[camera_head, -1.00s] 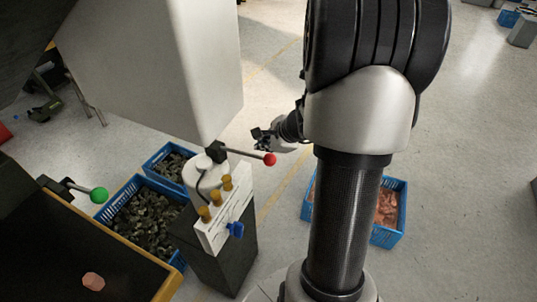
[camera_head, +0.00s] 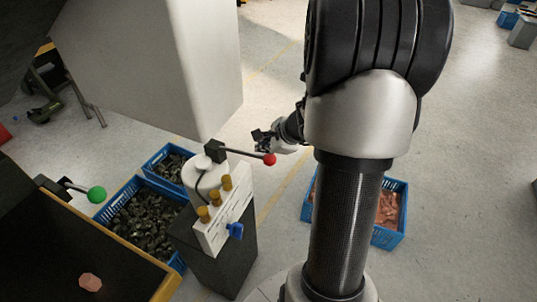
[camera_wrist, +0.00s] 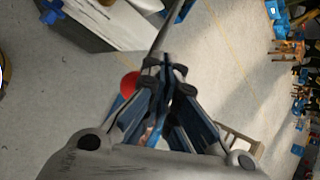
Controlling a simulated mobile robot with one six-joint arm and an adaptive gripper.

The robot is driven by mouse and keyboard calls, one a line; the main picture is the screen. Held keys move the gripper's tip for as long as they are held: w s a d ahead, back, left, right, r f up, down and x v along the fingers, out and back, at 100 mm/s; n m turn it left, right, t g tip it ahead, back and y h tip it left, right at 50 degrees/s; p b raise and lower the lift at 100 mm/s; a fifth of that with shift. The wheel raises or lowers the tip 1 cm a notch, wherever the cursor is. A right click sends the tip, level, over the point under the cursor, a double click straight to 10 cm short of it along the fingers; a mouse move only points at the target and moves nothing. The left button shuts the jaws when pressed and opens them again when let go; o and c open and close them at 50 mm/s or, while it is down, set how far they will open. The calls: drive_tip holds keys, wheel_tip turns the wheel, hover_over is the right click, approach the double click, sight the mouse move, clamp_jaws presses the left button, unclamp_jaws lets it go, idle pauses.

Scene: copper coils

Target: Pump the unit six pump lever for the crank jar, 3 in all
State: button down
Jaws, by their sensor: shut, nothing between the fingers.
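The pump lever (camera_head: 242,154) is a dark rod with a red ball (camera_head: 269,159) at its end. It sticks out to the right from a black block on a white cylinder (camera_head: 197,176) atop a dark pedestal. My gripper (camera_head: 262,140) is just behind and above the red ball in the head view. In the wrist view my gripper (camera_wrist: 166,88) is shut, with the red ball (camera_wrist: 130,84) just left of its fingertips and the rod passing beyond them. I cannot tell whether they touch. I cannot make out a crank jar.
A white panel (camera_head: 222,222) with brass knobs and a blue handle fronts the pedestal. A large pale box (camera_head: 150,70) hangs over the lever's left. A green-balled lever (camera_head: 97,194) is at left. Blue crates with dark pieces (camera_head: 142,222) and copper pieces (camera_head: 402,214) stand on the floor.

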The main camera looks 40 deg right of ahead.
sight(267, 157)
drive_tip(key=shift+s+d+f+b, duration=0.1)
drive_tip(key=shift+s+f+b, duration=0.1)
drive_tip(key=shift+f+b, duration=0.85)
drive_tip(key=shift+s+f+b, duration=0.15)
drive_tip(key=shift+f+b, duration=0.9)
idle(1.5)
drive_tip(key=shift+s+f, duration=0.15)
drive_tip(key=shift+f, duration=0.9)
idle(1.0)
idle(0.3)
drive_tip(key=shift+w+r+p, duration=0.2)
drive_tip(key=shift+r+p, duration=0.75)
drive_tip(key=shift+r, duration=0.25)
drive_tip(key=shift+w+r+p, duration=0.15)
drive_tip(key=shift+r+p, duration=0.85)
drive_tip(key=shift+r, duration=0.2)
drive_tip(key=shift+w+r+p, duration=0.2)
drive_tip(key=shift+r+p, duration=0.75)
drive_tip(key=shift+r, duration=0.25)
drive_tip(key=shift+w+a+r+p, duration=0.15)
drive_tip(key=shift+r+p, duration=0.9)
drive_tip(key=shift+r, duration=0.2)
drive_tip(key=shift+w+a+r+p, duration=0.1)
drive_tip(key=shift+w+r+p, duration=0.05)
drive_tip(key=shift+r+p, duration=1)
